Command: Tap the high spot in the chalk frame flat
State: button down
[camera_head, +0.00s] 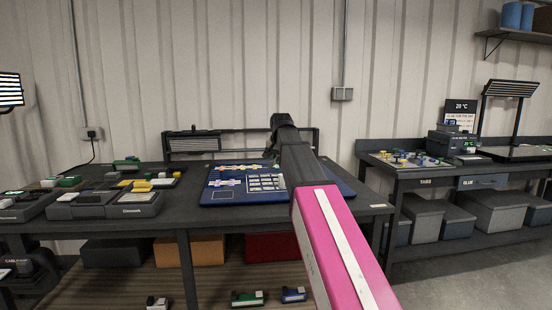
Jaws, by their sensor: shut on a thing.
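My arm, pink with a white stripe, reaches forward over the table to a dark wrist. My gripper (271,154) is small and dark, pointing down above the back right of a blue board (235,198). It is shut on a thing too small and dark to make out. The blue board lies on the dark workbench and carries pale pieces and a grid of light blocks (267,183). A thin pale outline (222,195) shows at its front left. I cannot make out a high spot, or tell whether this outline is the chalk frame. My arm hides the board's right part.
Grey trays (106,205) with coloured blocks fill the bench's left side. A low dark rack (192,143) stands behind the board. Bins (190,251) sit beneath the bench. A second bench (440,173) with small parts and a lamp (513,89) stands at right.

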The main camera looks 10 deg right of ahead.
aim_at(271, 162)
jog(key=shift+f, duration=2.55)
jog(key=shift+f, duration=0.15)
jog(key=shift+f, duration=0.25)
jog(key=shift+r, duration=0.1)
jog(key=shift+r, duration=3.4)
jog(key=shift+s+a, duration=0.55)
jog(key=shift+s, duration=0.85)
jog(key=shift+s+a, duration=0.6)
jog(key=shift+s, duration=0.85)
jog(key=shift+s+a, duration=0.55)
jog(key=shift+s, duration=0.85)
jog(key=s+d+f+n+y, duration=0.1)
jog(key=s+d+f+n, duration=0.1)
jog(key=s+d+f, duration=0.4)
jog(key=shift+s+d+f, duration=0.3)
jog(key=shift+s+f, duration=0.1)
